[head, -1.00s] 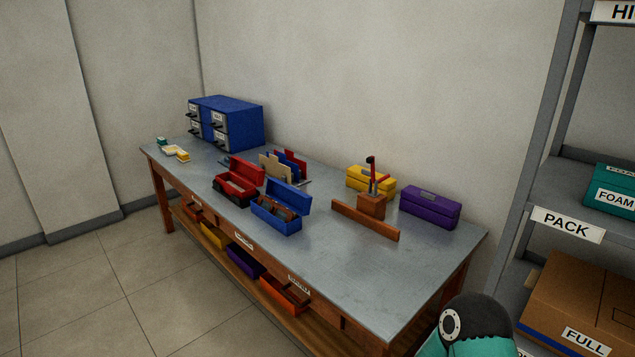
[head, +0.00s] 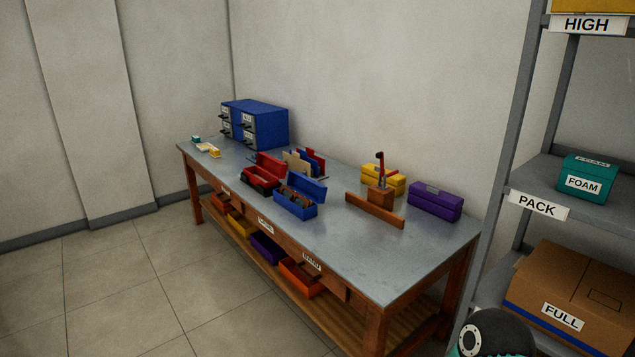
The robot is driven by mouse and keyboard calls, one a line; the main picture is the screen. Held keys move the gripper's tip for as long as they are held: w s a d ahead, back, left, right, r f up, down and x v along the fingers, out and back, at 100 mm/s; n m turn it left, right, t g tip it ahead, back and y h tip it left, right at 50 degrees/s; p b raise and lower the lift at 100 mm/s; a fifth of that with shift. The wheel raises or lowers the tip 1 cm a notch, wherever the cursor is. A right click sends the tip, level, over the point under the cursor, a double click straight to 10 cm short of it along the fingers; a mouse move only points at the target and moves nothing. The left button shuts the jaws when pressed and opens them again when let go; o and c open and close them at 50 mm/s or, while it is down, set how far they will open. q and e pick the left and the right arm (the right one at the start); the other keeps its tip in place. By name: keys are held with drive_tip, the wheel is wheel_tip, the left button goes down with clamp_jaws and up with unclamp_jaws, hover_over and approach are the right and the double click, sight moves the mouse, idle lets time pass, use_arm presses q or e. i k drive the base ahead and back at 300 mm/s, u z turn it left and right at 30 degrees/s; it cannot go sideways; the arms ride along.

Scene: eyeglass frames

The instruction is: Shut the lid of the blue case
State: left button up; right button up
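The blue case (head: 296,209) sits on the grey-topped workbench, near its front edge. Its lid (head: 307,186) stands open, tilted up at the back. Brownish eyeglass frames seem to lie inside, but they are too small to make out clearly. Neither of my grippers shows in the head view. Only a dark and teal rounded part of my own arm shows at the bottom right, well away from the case.
A red case (head: 261,179), also open, stands left of the blue one. A wooden bar (head: 375,210), a yellow case (head: 382,176) and a purple case (head: 434,202) are to the right. The workbench (head: 375,262) is bare at its right front. A shelf rack (head: 505,160) stands at right.

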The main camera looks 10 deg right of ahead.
sight(308, 188)
drive_tip(key=u, duration=0.45)
drive_tip(key=i, duration=1.55)
drive_tip(key=z, duration=0.5)
